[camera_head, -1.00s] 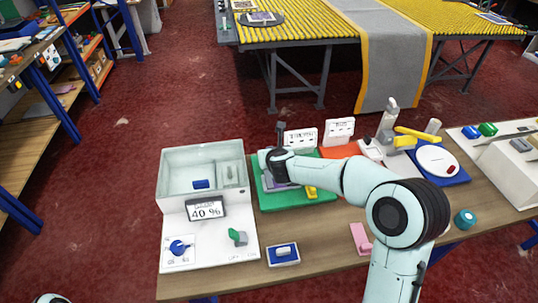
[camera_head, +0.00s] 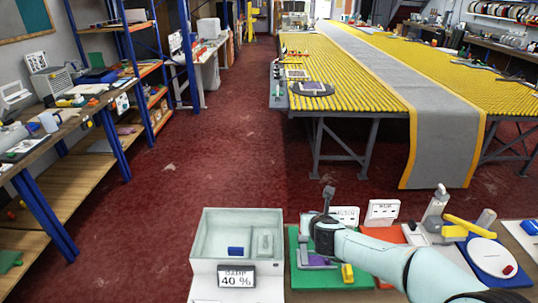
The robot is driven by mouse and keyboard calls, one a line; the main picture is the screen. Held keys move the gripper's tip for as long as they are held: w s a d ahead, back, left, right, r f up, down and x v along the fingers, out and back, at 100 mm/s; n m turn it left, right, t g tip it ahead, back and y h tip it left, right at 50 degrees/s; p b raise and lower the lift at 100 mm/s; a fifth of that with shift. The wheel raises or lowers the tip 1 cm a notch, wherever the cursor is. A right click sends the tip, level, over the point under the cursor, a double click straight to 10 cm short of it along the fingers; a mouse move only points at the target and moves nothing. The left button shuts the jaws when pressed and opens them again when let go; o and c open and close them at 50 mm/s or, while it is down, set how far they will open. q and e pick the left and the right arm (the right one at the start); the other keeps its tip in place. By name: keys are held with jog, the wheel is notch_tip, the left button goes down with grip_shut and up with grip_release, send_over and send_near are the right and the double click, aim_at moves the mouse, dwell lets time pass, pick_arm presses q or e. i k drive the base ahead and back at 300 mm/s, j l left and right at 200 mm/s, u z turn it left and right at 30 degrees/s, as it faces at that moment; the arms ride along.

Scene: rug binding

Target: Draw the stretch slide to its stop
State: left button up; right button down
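A green board (camera_head: 302,275) lies on the near table, with a purple-grey piece (camera_head: 316,262) and a yellow block (camera_head: 347,272) on it. I cannot tell for sure which part is the stretch slide. My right arm comes in from the lower right, and its dark gripper (camera_head: 324,236) is at the back of the green board, over the purple piece. A dark upright part (camera_head: 328,197) rises just behind it. The fingertips are hidden, so I cannot see whether they are open or hold anything. My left gripper is out of view.
A pale open-topped box (camera_head: 206,246) with a "40 %" display (camera_head: 237,281) stands left of the board. White sign cards (camera_head: 382,211), an orange mat (camera_head: 415,233) and a white disc (camera_head: 491,257) are to the right. A yellow roller table (camera_head: 330,70) carries a grey runner (camera_head: 440,145) behind.

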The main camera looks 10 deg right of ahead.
aim_at(347, 272)
jog(key=k+j, duration=0.2)
jog(key=k, duration=0.3)
jog(key=k+j, duration=0.15)
jog(key=k, duration=0.3)
